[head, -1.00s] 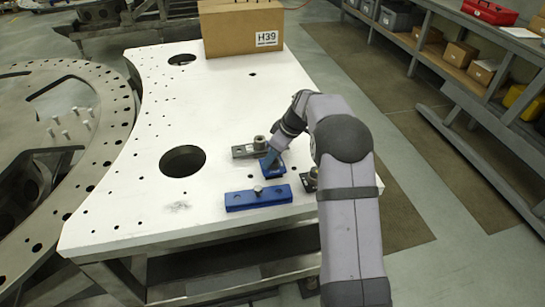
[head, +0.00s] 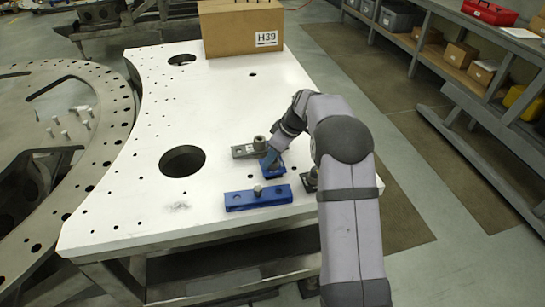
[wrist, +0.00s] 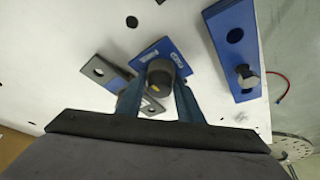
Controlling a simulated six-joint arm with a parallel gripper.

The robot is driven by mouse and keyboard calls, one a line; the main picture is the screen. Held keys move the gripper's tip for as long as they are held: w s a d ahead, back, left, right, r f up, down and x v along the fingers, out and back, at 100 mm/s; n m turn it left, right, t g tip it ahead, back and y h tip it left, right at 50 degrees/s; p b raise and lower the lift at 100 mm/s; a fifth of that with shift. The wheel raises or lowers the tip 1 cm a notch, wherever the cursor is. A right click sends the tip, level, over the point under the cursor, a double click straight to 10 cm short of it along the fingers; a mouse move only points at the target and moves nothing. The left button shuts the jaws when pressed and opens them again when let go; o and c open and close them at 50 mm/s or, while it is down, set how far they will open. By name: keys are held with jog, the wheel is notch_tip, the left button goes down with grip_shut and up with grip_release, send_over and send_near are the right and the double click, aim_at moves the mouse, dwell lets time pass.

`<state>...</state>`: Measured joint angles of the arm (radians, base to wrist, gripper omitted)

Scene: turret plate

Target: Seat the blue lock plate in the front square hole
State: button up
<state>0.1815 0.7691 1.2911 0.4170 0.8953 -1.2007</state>
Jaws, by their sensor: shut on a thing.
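The blue lock plate (head: 275,171) is at the right front of the white turret plate (head: 215,110). In the wrist view, the lock plate (wrist: 150,50) shows as a flat blue square with a dark round knob (wrist: 160,74) standing on it. My gripper (head: 270,160) is over the plate, its two blue fingers on either side of the knob in the wrist view (wrist: 158,92), shut on it. The square hole is not visible. I cannot tell whether the plate lies flush or slightly above the white surface.
A long blue bar (head: 240,200) with a bolt lies just in front. A grey bar clamp (head: 243,152) with a round post is just behind, and a dark clamp (head: 310,181) is to the right. A cardboard box (head: 225,30) stands at the back. The left middle is clear.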

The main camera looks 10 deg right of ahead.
jog(key=shift+f+b, duration=1.1)
dwell(1.5)
jog(key=o, duration=1.7)
jog(key=shift+f, duration=0.1)
jog(key=shift+c, duration=0.2)
jog(key=shift+r+p, duration=2.15)
jog(key=shift+r, duration=1.45)
